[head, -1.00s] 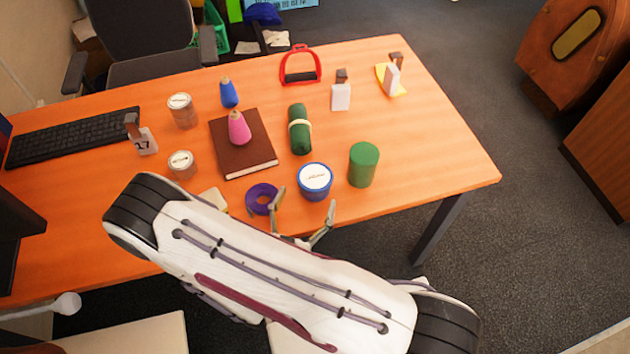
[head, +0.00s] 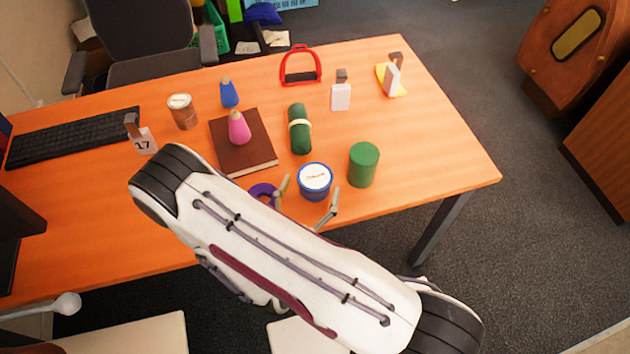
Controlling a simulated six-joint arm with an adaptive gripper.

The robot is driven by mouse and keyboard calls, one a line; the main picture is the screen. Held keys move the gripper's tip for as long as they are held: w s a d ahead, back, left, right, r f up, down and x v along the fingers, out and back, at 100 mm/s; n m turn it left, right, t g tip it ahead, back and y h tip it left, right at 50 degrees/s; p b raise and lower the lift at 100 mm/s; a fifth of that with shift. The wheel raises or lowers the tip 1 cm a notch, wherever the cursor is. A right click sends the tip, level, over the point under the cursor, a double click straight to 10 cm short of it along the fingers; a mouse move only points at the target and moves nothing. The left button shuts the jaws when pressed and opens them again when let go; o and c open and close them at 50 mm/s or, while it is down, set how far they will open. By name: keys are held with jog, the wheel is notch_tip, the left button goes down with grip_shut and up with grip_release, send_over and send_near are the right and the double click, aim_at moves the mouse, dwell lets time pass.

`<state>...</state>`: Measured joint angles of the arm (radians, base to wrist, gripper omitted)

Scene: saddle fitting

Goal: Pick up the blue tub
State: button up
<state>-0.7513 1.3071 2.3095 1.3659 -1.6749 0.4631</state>
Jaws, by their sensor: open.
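The blue tub (head: 315,190) stands upright near the front edge of the orange table, with a white, printed lid. My gripper (head: 311,201) is open at the tub's near side. One finger is to the tub's left and the other is at its lower right. I cannot tell whether either finger touches it. The gripper's palm is hidden behind my white arm.
A green cylinder (head: 363,165) stands close to the tub's right. A purple ring (head: 262,190) lies to its left, partly hidden by my arm. A dark green roll (head: 299,129) lies behind, near a brown book (head: 229,158).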

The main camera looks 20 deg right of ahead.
jog(key=shift+w+d, duration=0.35)
jog(key=shift+w, duration=0.25)
jog(key=shift+c, duration=0.3)
jog(key=c, duration=1.2)
